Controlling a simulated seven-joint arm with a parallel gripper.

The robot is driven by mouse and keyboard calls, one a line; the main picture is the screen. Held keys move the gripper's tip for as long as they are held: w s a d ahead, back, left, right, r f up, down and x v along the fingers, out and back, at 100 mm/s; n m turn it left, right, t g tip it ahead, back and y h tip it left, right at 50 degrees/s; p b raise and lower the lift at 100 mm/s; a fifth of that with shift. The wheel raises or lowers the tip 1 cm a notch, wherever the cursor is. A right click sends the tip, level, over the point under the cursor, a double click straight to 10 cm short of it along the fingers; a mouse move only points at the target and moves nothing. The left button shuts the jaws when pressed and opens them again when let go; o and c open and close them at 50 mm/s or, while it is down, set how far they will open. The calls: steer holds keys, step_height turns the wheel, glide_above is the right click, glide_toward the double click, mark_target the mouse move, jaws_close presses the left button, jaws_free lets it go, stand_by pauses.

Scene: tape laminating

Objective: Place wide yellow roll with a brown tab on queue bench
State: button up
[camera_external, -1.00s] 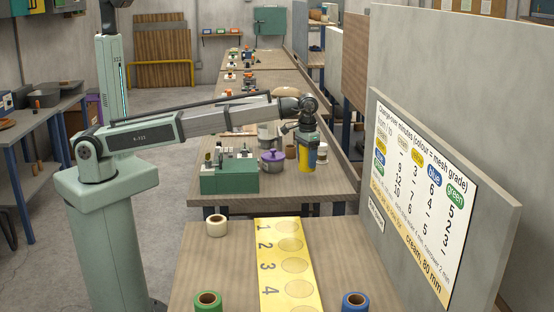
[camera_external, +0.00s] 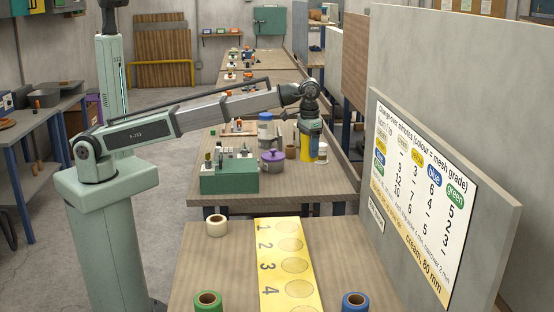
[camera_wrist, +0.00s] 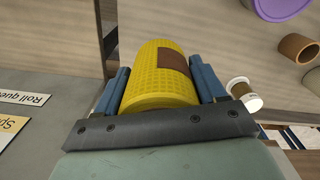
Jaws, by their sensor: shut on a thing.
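My gripper (camera_external: 308,140) is above the right part of the middle bench (camera_external: 300,188). It is shut on the wide yellow roll (camera_external: 307,152). In the wrist view the yellow roll (camera_wrist: 150,78) lies between the two blue fingers, and its brown tab (camera_wrist: 173,64) shows on its side. The queue bench (camera_external: 210,265) is in front. On it lies a yellow strip (camera_external: 268,268) with numbered circles, 1 to 4 in view; the circles look empty. A cream roll (camera_external: 216,226), a green roll (camera_external: 208,302) and a blue roll (camera_external: 355,302) stand beside the strip.
A green machine (camera_external: 229,177), a purple pot (camera_external: 272,161), a brown cup (camera_external: 291,152) and a white cup (camera_external: 322,152) stand on the middle bench. A grey partition with a changeover board (camera_external: 420,185) rises along the right side.

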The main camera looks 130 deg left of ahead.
steer(key=w+d+f+m, duration=0.15)
steer(key=w+d, duration=0.45)
steer(key=d, duration=0.8)
steer(key=w+d+m, duration=0.3)
steer(key=w+d, duration=0.3)
steer(key=d, duration=0.9)
steer(key=d+f+m, duration=0.1)
steer(key=d+m, duration=0.2)
steer(key=d, duration=1.4)
steer(key=s+d+f+m, duration=0.2)
steer(key=s+d+m, duration=0.35)
steer(key=m, duration=0.25)
steer(key=shift+n, duration=0.25)
steer(key=shift+w+d+f, duration=0.1)
steer(key=shift+w+f, duration=0.05)
steer(key=shift+f, duration=2.4)
steer(key=shift+w+d+f, duration=0.1)
steer(key=shift+f, duration=2.45)
steer(key=shift+f, duration=0.15)
steer(key=o, duration=1.1)
